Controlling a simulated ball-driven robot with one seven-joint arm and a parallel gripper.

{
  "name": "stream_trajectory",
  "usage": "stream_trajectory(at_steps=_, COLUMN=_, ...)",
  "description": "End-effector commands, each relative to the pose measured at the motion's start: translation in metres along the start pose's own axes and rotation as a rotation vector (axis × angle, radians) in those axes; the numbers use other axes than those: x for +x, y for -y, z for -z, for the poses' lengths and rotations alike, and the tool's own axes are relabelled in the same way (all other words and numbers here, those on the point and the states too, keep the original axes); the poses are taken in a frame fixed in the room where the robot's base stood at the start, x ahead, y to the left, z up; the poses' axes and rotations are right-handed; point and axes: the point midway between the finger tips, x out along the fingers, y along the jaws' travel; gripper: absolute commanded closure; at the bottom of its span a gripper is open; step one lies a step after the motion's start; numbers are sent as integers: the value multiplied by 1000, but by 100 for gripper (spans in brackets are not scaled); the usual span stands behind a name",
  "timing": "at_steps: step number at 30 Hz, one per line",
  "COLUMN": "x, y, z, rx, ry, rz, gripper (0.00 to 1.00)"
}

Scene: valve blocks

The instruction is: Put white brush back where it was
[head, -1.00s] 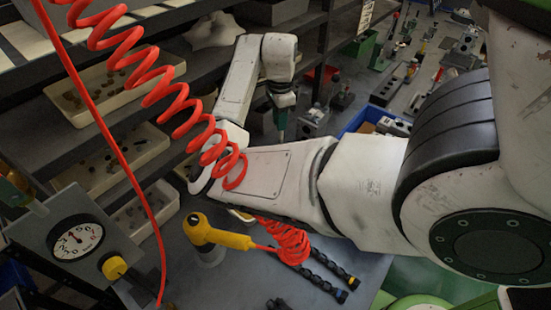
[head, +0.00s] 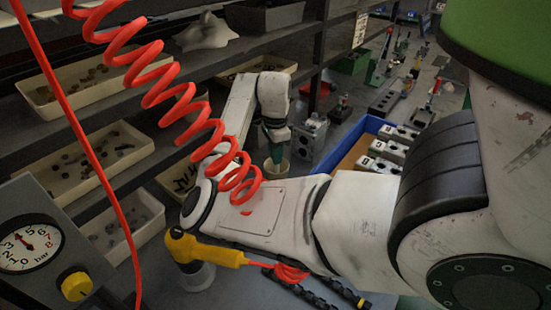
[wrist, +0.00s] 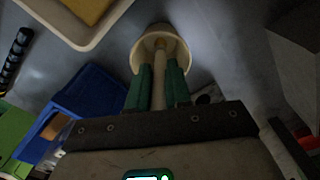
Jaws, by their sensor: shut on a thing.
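The white brush shows in the wrist view as a pale handle (wrist: 159,88) between the green fingers of my gripper (wrist: 160,85). My gripper is shut on it and points downward. In the head view my gripper (head: 276,148) is right above the cup (head: 278,172), which stands on the grey bench. I cannot tell whether the brush touches the cup's bottom.
A blue crate (head: 366,125) with several metal valve blocks (head: 380,148) is right of the cup. A yellow-handled tool (head: 205,252) and a gauge box (head: 45,245) are at front left. Shelves with pale bins (head: 85,165) stand left. A red coiled hose (head: 170,90) hangs before my arm.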

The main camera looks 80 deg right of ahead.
Motion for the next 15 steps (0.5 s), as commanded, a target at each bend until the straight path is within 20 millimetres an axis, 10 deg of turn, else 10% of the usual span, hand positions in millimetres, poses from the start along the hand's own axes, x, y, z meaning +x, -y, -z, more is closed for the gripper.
stream_trajectory(at_steps=10, x=2, y=0, z=0, rx=0, ry=-1, rz=0, gripper=100)
stream_trajectory(at_steps=11, x=2, y=0, z=0, rx=0, ry=-1, rz=0, gripper=79)
stream_trajectory(at_steps=15, x=2, y=0, z=0, rx=0, ry=-1, rz=0, gripper=66)
